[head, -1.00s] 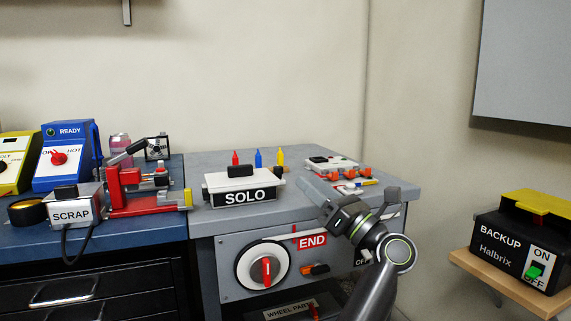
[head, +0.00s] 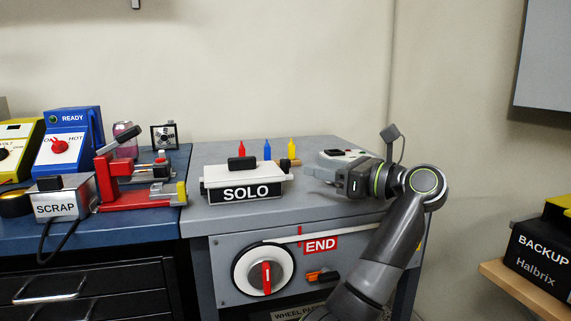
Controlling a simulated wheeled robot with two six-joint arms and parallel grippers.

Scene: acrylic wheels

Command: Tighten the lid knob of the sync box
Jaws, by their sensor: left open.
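No box in view reads SYNC. A white-lidded box (head: 218,195) labelled SOLO stands on the grey bench, with a dark lid knob (head: 242,162) on top. A grey box (head: 82,199) labelled SCRAP, with a dark knob (head: 63,182), stands on the blue bench at left. My left gripper (head: 315,174) is over the right part of the grey bench, pointing left, open and apart from the SOLO box. It partly covers the items behind it. My right gripper is out of view.
Red, blue and yellow pointed bottles (head: 267,151) stand behind the SOLO box. A red fixture (head: 108,187) stands between the two boxes. A dial (head: 266,269) and an END label (head: 320,245) are on the bench front. A BACKUP box (head: 540,248) sits on a shelf at right.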

